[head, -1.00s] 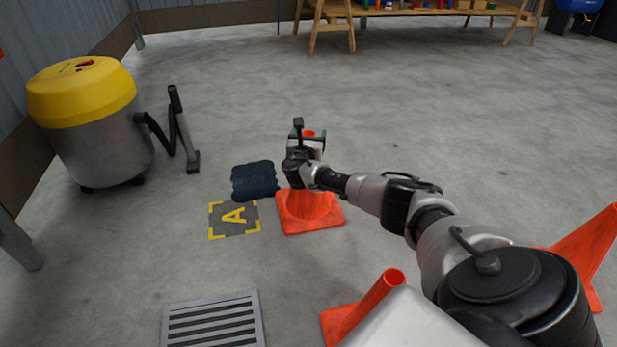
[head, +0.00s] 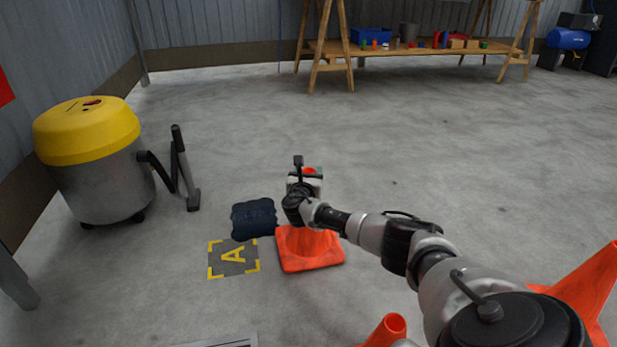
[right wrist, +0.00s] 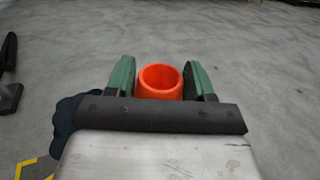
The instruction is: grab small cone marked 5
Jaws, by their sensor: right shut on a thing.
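An orange cone (head: 311,252) with a square base stands upright on the concrete floor, near the middle of the head view. My right gripper (head: 307,174) is shut on its top. The right wrist view shows the cone's open round tip (right wrist: 160,82) between the two green fingers of the gripper (right wrist: 160,80). My wrist and forearm hide much of the cone's body, and no number shows on it. My left gripper is not in view.
A dark blue mat (head: 254,218) and a yellow-framed A marking (head: 233,257) lie just left of the cone. Other orange cones stand at the lower middle (head: 387,332) and lower right (head: 590,290). A yellow-topped vacuum (head: 95,165) stands left.

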